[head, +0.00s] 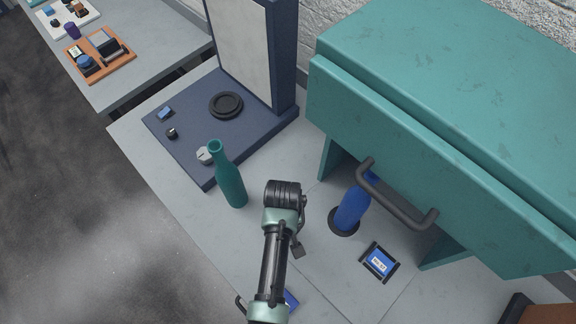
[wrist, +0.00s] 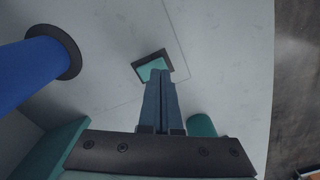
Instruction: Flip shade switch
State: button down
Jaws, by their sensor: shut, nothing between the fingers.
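A small black-framed panel with a blue face and white label (head: 380,262) lies on the grey table, right of the blue bottle; its text is unreadable. Another blue item (head: 291,299) is partly hidden behind my arm. In the wrist view, a dark-framed teal panel (wrist: 150,64) lies just beyond my fingertips; whether they touch it is unclear. I cannot tell which of these is the shade switch. My gripper (wrist: 162,78) is shut and empty; in the head view it is small and mostly hidden by the arm.
A teal bottle (head: 230,176) stands left of my arm. A navy stand (head: 190,115) is behind it.

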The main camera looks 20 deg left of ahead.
jog(key=shift+r+p, duration=2.3)
jog(key=shift+r, duration=0.25)
jog(key=shift+f, duration=0.1)
